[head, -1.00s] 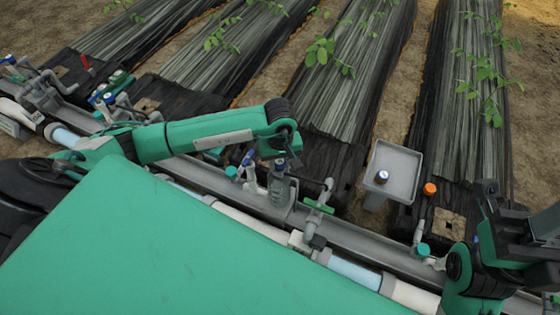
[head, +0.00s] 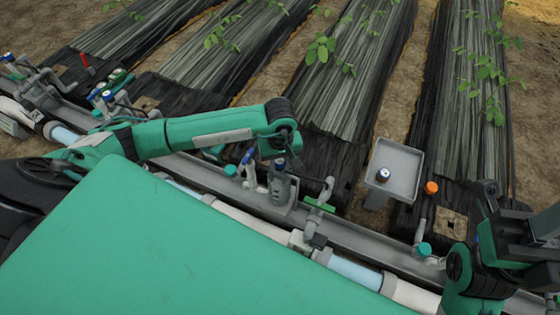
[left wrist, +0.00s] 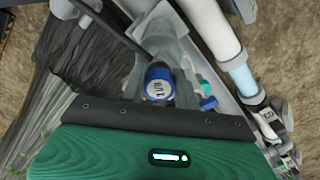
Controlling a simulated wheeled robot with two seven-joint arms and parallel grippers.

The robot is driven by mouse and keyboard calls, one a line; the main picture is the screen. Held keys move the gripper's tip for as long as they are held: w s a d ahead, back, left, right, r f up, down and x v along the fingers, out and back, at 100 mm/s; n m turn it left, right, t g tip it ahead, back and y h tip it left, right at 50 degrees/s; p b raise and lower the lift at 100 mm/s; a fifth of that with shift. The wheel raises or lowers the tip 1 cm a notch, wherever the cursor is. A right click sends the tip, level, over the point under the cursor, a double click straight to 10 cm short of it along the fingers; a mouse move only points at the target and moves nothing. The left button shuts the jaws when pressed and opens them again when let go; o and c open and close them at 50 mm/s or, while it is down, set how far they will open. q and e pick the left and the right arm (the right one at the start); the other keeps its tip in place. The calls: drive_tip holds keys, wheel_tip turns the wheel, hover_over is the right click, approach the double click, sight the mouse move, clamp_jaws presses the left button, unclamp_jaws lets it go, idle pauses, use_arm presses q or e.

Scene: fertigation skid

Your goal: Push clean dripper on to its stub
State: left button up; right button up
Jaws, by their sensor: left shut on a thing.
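My left gripper (head: 280,180) hangs fingers down over the grey pipe channel near the middle of the head view. In the left wrist view a dripper with a blue rim and a pale marked top (left wrist: 158,85) sits between its jaws, and the gripper is shut on it. The grey stand below partly merges with the fingers, and the dripper's underside and any stub under it are hidden. Whether dripper and stub touch cannot be told.
Blue-handled (head: 247,157) and green-handled (head: 318,204) valves stand close on either side of the left gripper. An orange cap (head: 431,188) is right of the tray. The white and blue pipe (head: 350,272) runs along the front. Black-covered plant beds lie behind.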

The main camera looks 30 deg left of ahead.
use_arm(q)
drive_tip(key=shift+f, duration=0.15)
drive_tip(key=o, duration=1)
wheel_tip(320, 180, up, 9)
drive_tip(key=p, duration=0.5)
drive_tip(key=shift+p, duration=0.35)
